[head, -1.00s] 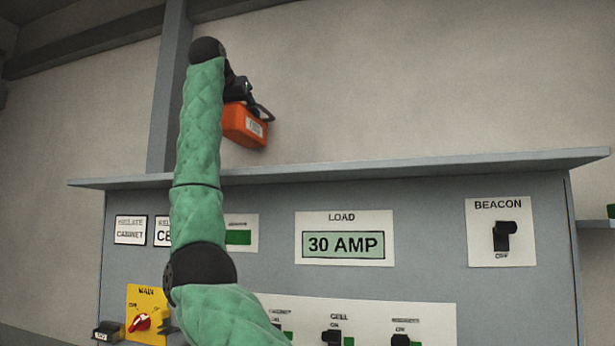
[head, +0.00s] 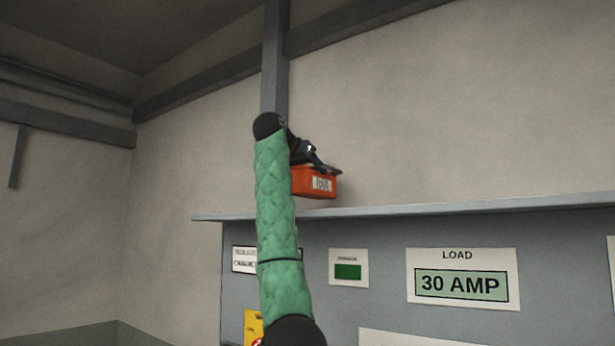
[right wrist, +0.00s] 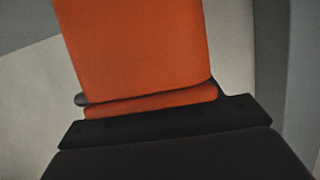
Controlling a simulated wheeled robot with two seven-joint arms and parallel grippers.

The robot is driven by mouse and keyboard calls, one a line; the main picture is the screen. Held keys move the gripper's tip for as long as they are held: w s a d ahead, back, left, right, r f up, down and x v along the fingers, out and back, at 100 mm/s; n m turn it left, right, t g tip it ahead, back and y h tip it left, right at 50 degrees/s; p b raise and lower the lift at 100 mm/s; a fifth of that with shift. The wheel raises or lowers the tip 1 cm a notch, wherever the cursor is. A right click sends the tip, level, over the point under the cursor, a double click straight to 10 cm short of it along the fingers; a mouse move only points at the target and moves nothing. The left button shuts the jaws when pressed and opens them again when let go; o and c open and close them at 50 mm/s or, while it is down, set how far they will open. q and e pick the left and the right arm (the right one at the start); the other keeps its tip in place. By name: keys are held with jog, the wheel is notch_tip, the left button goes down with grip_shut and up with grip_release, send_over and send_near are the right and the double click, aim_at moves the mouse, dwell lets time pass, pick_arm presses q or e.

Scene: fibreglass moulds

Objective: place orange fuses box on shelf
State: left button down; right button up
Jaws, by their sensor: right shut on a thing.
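The orange fuses box (head: 315,183), with a white label on its front, is held in the air in the head view. It hangs just above the grey shelf (head: 430,209) that tops the panel, near the shelf's left end, and looks roughly level. A narrow gap seems to show below it. My right gripper (head: 318,163) is shut on the top of the box; its fingers are partly hidden by my green-sleeved arm. In the right wrist view the orange box (right wrist: 140,50) fills the middle, against the dark gripper (right wrist: 150,115). My left gripper is not in view.
The shelf is bare to the right of the box. Below it is the grey panel with a load display reading 30 AMP (head: 460,285) and a green indicator (head: 347,271). A grey post (head: 274,60) stands against the wall behind.

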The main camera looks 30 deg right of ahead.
aim_at(307, 184)
jog(key=shift+w+f, duration=0.25)
jog(key=shift+w, duration=0.2)
jog(key=shift+d+f, duration=0.1)
jog(key=shift+f, duration=0.15)
jog(key=shift+s+a+f+p, duration=0.25)
jog(key=shift+f+p, duration=0.2)
jog(key=shift+p, duration=0.25)
jog(key=shift+w+d+f+p, duration=0.1)
jog(key=shift+f+p, duration=0.4)
jog(key=shift+f, duration=0.35)
jog(key=shift+w+d+f, duration=0.1)
jog(key=shift+f, duration=0.35)
jog(key=shift+r, duration=0.1)
